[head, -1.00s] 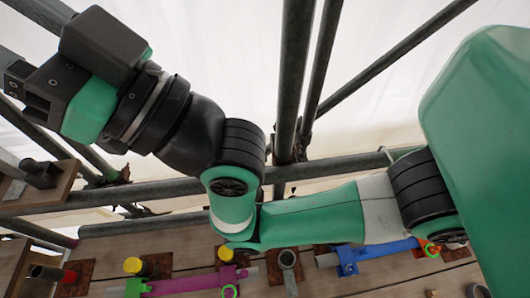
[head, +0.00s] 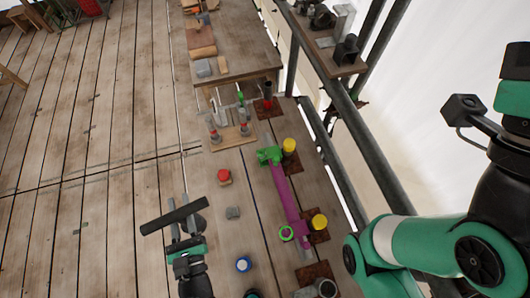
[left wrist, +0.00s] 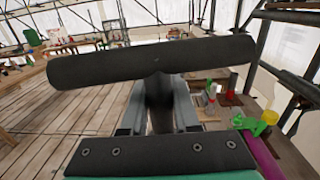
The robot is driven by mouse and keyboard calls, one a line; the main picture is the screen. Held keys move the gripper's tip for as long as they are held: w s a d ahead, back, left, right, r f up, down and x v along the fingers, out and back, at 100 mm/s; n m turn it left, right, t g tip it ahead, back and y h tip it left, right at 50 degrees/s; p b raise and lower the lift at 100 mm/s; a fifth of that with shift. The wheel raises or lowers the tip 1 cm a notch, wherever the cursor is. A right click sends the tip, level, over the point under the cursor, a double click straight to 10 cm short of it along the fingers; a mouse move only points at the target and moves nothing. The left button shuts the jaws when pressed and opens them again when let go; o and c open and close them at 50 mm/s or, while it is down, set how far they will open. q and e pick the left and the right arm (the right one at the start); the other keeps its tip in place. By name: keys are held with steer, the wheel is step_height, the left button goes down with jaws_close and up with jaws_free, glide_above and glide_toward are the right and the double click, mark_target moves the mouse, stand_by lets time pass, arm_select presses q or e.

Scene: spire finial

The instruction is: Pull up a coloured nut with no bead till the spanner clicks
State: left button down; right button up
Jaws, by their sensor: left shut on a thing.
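My left gripper (head: 186,240) is shut on the stem of a dark T-shaped tool (head: 174,216), apparently the spanner, raised above the planks. In the left wrist view its thick crossbar (left wrist: 155,62) spans the picture. To its right, a magenta bar (head: 285,195) with a green head (head: 270,155) lies along the rusty plates. One yellow-topped post (head: 289,145) stands by the green head, another yellow-topped post (head: 319,221) nearer. A red-topped piece (head: 267,104) is farther back. A green ring (head: 286,233) sits at the bar's near end. I cannot tell beads apart. My right gripper is out of view.
A red-topped block (head: 224,176), a grey block (head: 232,212) and a blue-and-white round piece (head: 243,264) lie on the planks. A small board (head: 231,137) holds several pieces. Grey scaffold tubes (head: 350,125) run along the right. The left planks are largely clear.

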arm_select(q)
steer(key=c, duration=1.2)
jaws_free()
jaws_close()
